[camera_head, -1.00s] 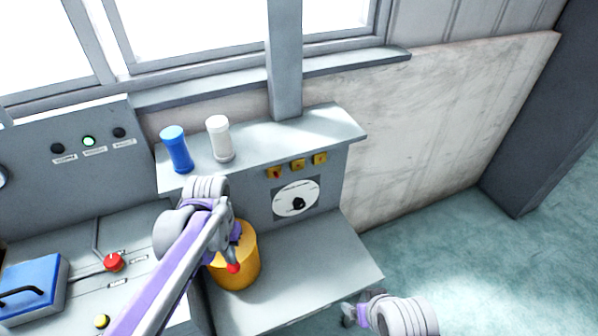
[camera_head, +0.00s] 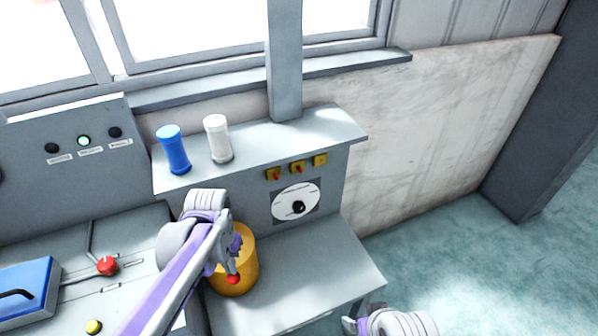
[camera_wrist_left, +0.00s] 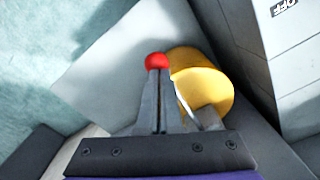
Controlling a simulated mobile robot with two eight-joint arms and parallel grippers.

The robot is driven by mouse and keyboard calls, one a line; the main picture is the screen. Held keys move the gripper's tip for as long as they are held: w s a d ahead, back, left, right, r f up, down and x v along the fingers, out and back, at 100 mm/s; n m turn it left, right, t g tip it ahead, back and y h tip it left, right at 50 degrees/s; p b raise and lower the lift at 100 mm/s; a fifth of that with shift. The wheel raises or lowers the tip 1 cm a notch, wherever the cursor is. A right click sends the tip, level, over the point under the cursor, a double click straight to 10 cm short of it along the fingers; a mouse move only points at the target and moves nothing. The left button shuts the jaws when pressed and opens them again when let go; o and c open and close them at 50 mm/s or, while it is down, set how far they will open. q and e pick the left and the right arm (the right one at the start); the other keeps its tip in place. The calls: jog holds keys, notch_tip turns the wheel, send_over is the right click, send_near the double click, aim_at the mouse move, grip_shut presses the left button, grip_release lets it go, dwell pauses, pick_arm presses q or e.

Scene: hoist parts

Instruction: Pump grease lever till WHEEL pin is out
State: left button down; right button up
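The yellow cylinder of the grease pump (camera_head: 243,262) stands on the low grey shelf. A red knob (camera_head: 233,280), apparently the grease lever's end, shows at its front. My left gripper (camera_head: 228,268) reaches over the cylinder from the left. In the left wrist view its fingers (camera_wrist_left: 156,92) are nearly together at the red knob (camera_wrist_left: 156,61), beside the yellow cylinder (camera_wrist_left: 205,85). They look closed on the lever just under the knob; its shaft is mostly hidden. My right gripper (camera_head: 357,318) is low at the picture's bottom, away from the pump. No WHEEL pin can be made out.
A blue cylinder (camera_head: 173,150) and a white one (camera_head: 218,139) stand on the upper ledge. Below are yellow switches (camera_head: 297,168) and a white dial (camera_head: 296,203). A console with a red knob (camera_head: 107,266) and blue box (camera_head: 25,290) lies left. Floor is open at right.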

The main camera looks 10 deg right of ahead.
pick_arm(q)
notch_tip(320, 180, up, 8)
jog(key=p, duration=0.5)
jog(key=shift+s, duration=0.35)
pick_arm(e)
notch_tip(320, 180, up, 6)
jog(key=w, duration=0.2)
pick_arm(q)
jog(key=shift+d, duration=0.1)
pick_arm(e)
jog(key=shift+s, duration=0.15)
jog(key=shift+r, duration=0.1)
pick_arm(q)
notch_tip(320, 180, up, 6)
jog(key=p, duration=0.3)
pick_arm(e)
jog(key=shift+t, duration=0.4)
jog(key=r, duration=0.1)
jog(key=w+r, duration=0.1)
jog(key=r, duration=0.1)
jog(key=w+r, duration=0.1)
jog(key=shift+w+r, duration=0.1)
jog(key=shift+r, duration=0.1)
pick_arm(q)
jog(key=shift+s, duration=0.1)
